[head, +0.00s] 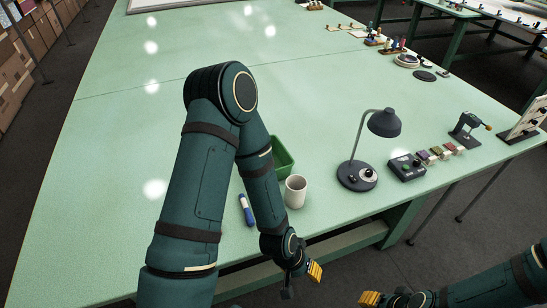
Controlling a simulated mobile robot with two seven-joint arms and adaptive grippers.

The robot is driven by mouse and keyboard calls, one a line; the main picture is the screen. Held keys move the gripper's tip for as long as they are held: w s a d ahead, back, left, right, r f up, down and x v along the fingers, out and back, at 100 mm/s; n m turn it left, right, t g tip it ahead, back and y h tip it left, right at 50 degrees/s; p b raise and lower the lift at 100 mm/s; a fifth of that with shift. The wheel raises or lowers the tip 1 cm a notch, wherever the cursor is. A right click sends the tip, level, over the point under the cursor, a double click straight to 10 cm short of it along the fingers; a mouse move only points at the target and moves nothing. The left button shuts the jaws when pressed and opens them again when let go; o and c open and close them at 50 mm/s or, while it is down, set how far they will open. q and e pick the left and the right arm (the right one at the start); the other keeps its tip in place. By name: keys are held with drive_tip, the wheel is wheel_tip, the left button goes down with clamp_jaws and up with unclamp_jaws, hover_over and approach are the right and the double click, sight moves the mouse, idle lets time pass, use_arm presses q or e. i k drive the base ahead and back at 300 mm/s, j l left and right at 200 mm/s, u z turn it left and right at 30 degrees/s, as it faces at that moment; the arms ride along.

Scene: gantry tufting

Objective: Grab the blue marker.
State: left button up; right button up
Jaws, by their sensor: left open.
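The blue marker (246,210) lies on the pale green table (110,150) near its front edge, just left of my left forearm. It has a light band partway along it and is in plain sight. My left gripper (301,281) is open and empty, in front of the table edge, right of and nearer than the marker. It does not touch the marker. My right gripper (378,299) shows at the bottom edge, partly cut off, well right of the marker. I cannot tell how its jaws stand.
A white mug (296,193) stands right of my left forearm, with a green bin (283,158) partly hidden behind it. A desk lamp (384,124) and a control box (406,168) stand further right. The table's left half is clear.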

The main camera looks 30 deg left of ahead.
sight(250, 220)
drive_tip(key=u, duration=1.25)
drive_tip(key=k+l+z, duration=0.1)
drive_tip(key=z, duration=0.25)
drive_tip(key=l, duration=0.1)
